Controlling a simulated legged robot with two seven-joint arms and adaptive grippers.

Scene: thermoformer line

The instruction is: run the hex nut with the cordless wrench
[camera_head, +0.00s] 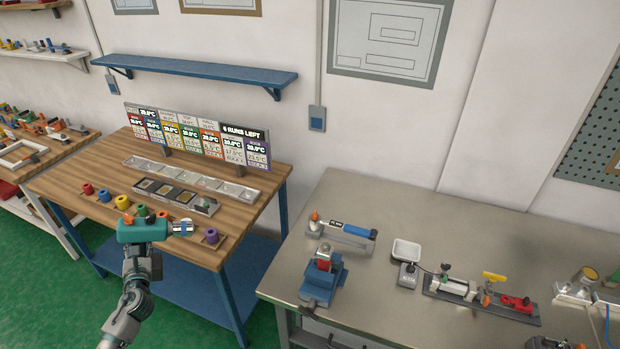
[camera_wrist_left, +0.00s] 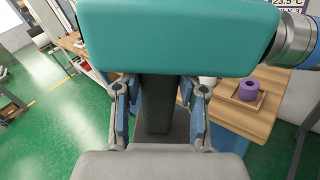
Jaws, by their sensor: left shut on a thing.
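My left gripper (camera_head: 141,262) is shut on the handle of a teal cordless wrench (camera_head: 138,232) and holds it up in the air, in front of the wooden bench in the head view. The wrench's silver and blue nose points right. In the left wrist view, the teal body (camera_wrist_left: 175,38) spans the top, and the dark handle stands between the fingers (camera_wrist_left: 160,105). A blue vise-like fixture (camera_head: 322,284) with a red and silver part on top stands on the steel table. I cannot make out a hex nut. My right gripper is not clearly in view.
The wooden bench (camera_head: 75,180) holds colored rollers, a purple one (camera_head: 211,236) at its front corner, and a sign board. The steel table (camera_head: 400,320) carries a blue-handled tool (camera_head: 352,230), a white dish (camera_head: 406,250) and a clamp fixture (camera_head: 480,297). A gap separates bench and table.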

